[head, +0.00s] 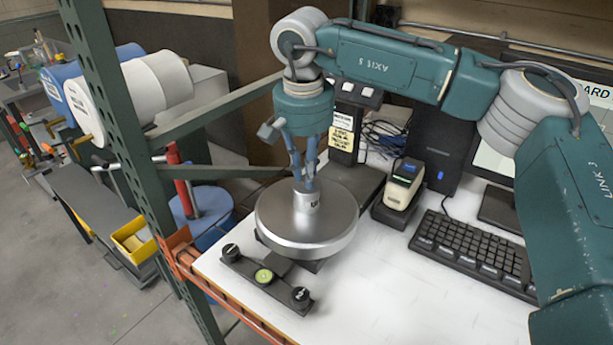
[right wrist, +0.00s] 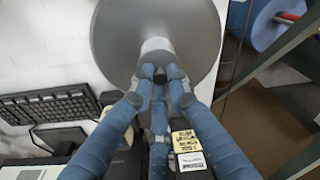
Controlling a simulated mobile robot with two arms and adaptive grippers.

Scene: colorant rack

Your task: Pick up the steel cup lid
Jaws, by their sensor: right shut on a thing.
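The steel cup lid (head: 307,228) is a round, shiny metal disc with a short knob on top. My right gripper (head: 305,185) points down from above and is shut on the lid's knob. In the right wrist view the blue fingers of my right gripper (right wrist: 158,75) close around the knob, and the grey lid (right wrist: 125,30) spreads out beyond them. The lid sits over a dark device with a low black front bar (head: 262,276); whether it touches the device cannot be told. My left gripper is not in view.
A keyboard (head: 475,252) and a small grey-and-yellow device in a dock (head: 403,185) stand right of the lid on the white table (head: 375,290). A green rack post (head: 140,170) rises at the table's left edge. Bare table lies in front.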

